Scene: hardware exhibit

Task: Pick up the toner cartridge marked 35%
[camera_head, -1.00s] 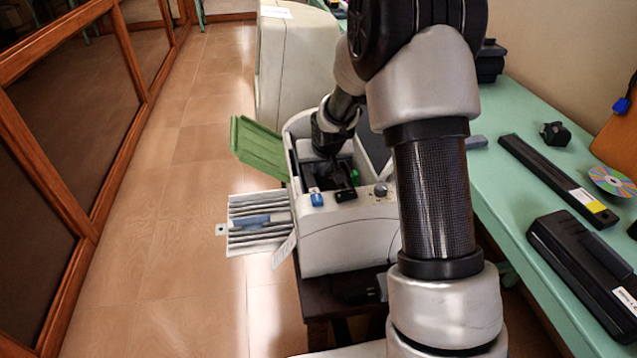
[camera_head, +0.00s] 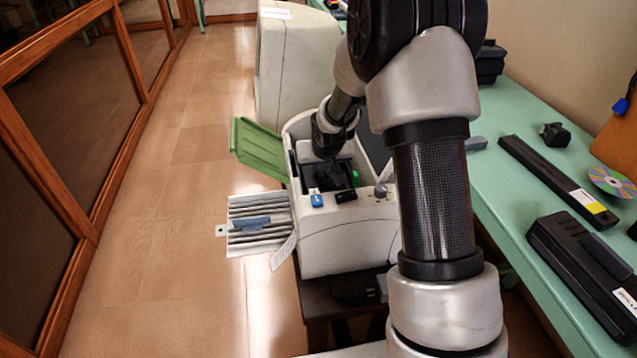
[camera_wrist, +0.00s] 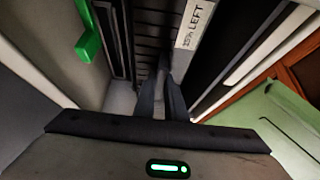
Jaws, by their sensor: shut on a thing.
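The toner cartridge (camera_wrist: 150,38) is a dark, ribbed block in the open bay of the printer (camera_head: 345,240). A white label (camera_wrist: 194,24) on it ends in "% LEFT"; its number is small and appears to read 35. In the wrist view my gripper (camera_wrist: 163,82) has its two dark fingers close together, shut on the cartridge. How much of it lies between the fingers is hidden. In the head view my gripper (camera_head: 327,158) points down into the bay, and the cartridge is mostly hidden by it and the bay walls.
A green lid (camera_head: 258,150) stands open at the printer's left, above a grey slatted tray (camera_head: 258,240). A blue latch (camera_head: 317,200) sits on the bay's front rim. The green table (camera_head: 510,115) at right carries a long dark bar (camera_head: 555,178), a black cartridge (camera_head: 585,260) and a disc (camera_head: 612,181).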

